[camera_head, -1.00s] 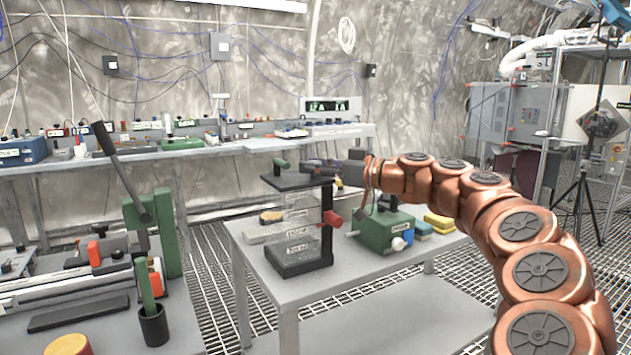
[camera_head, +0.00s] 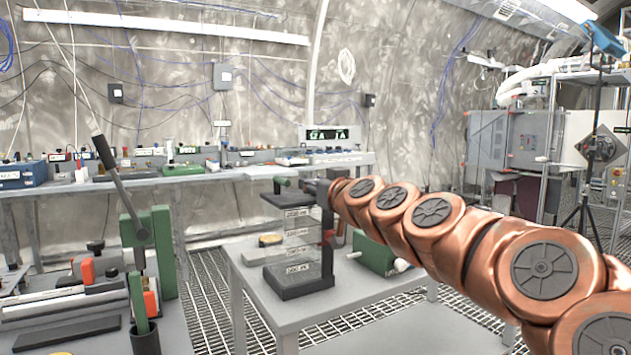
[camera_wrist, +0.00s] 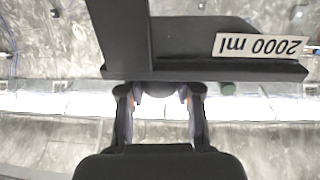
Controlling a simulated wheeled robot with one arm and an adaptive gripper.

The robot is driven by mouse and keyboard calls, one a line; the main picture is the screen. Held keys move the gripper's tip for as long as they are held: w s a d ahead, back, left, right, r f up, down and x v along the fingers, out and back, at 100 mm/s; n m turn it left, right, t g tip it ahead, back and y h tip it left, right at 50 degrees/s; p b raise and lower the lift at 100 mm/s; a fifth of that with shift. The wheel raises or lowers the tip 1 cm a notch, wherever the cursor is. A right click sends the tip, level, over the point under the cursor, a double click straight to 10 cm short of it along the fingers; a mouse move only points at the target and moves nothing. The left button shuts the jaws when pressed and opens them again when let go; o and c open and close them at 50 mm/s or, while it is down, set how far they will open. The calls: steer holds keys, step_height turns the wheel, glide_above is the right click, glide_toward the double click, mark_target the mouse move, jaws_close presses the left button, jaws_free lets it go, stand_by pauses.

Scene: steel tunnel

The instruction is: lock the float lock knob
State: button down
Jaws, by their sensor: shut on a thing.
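The device is a stand with clear labelled panels between a dark base and a dark top plate (camera_head: 287,203); it stands on the small grey table (camera_head: 385,305). In the wrist view its dark body fills the upper part, with an upside-down "2000 ml" label (camera_wrist: 258,45). My gripper (camera_wrist: 160,94) has its two fingers on either side of a dark rounded knob (camera_wrist: 160,88) at the plate edge and is shut on it. In the head view my gripper (camera_head: 310,186) is at the device's top, where my arm hides the knob. A green piece (camera_head: 281,181) sits on top.
A green box (camera_head: 373,255) stands right of the device, partly behind my arm. A bench with a lever press (camera_head: 134,215) is at the left. A long equipment bench (camera_head: 240,172) runs along the back wall. Grated floor lies between the benches.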

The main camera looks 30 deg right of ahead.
steer(key=shift+r+m+g+h+p, duration=0.2)
steer(key=shift+m+h+p, duration=0.4)
steer(key=shift+h+p, duration=0.45)
steer(key=shift+r+m+g+h+p, duration=0.1)
steer(key=shift+m+g+h+p, duration=0.2)
steer(key=shift+m+h+p, duration=0.75)
steer(key=m+g+h+p, duration=0.1)
steer(key=h+p, duration=0.1)
steer(key=p, duration=0.6)
steer(key=shift+a+r+g+h, duration=0.1)
steer(key=shift+g+h, duration=0.3)
steer(key=m+h+p, duration=0.1)
steer(key=p, duration=0.2)
steer(key=shift+f+g, duration=0.2)
steer(key=shift+g, duration=0.1)
steer(key=shift+f+m+g+h+p, duration=0.15)
steer(key=shift+m+g+h+p, duration=0.35)
steer(key=shift+p, duration=0.4)
steer(key=c, duration=0.8)
jaws_free()
steer(key=shift+o, duration=0.2)
steer(key=shift+f+t+b, duration=0.25)
steer(key=shift+t+b, duration=0.05)
steer(key=shift+b, duration=0.55)
